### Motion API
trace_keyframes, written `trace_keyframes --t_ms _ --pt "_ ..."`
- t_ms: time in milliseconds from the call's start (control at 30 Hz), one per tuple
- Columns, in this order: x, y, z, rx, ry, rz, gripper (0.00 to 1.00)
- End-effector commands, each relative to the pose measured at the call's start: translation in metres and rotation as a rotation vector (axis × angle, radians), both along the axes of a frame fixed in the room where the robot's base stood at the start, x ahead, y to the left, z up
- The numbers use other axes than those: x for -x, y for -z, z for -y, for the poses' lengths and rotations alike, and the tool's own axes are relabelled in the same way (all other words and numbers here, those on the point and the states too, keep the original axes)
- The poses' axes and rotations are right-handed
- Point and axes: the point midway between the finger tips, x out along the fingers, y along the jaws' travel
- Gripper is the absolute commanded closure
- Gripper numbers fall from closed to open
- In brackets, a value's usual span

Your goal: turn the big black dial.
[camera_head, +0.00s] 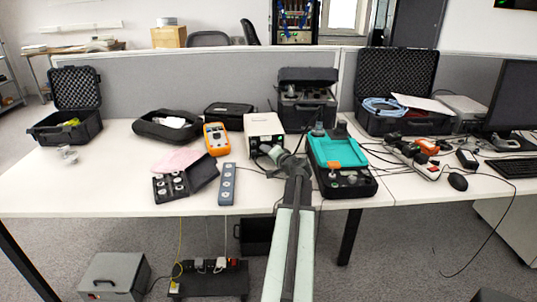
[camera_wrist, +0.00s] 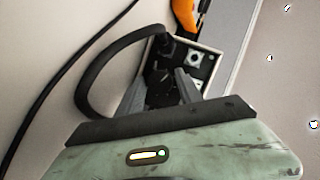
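The white box-shaped device (camera_head: 264,127) stands at the middle of the table in the head view. Its dark front panel (camera_wrist: 208,68) shows in the wrist view, with a silver-rimmed fitting (camera_wrist: 195,58). The big black dial (camera_wrist: 160,91) appears as a dark round shape low on that panel, partly hidden. My gripper (camera_wrist: 162,76) is in front of the panel, its two grey fingers spread apart on either side of the dial. Whether the fingers touch the dial is not clear.
A thick black cable (camera_wrist: 88,78) loops from the panel beside my gripper.

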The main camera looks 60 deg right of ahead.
Motion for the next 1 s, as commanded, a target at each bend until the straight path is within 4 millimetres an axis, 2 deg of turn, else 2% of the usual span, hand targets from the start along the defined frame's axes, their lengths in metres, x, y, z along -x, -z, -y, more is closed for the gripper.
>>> trace_keyframes --t_ms 167,533,1000 --pt "0.008 -0.004 -0.005 0.001 0.002 0.001 0.58" --pt "0.062 -0.02 -0.038 0.0 0.001 0.0 0.58" --pt "0.065 -0.019 -0.038 0.0 0.0 0.0 0.58"
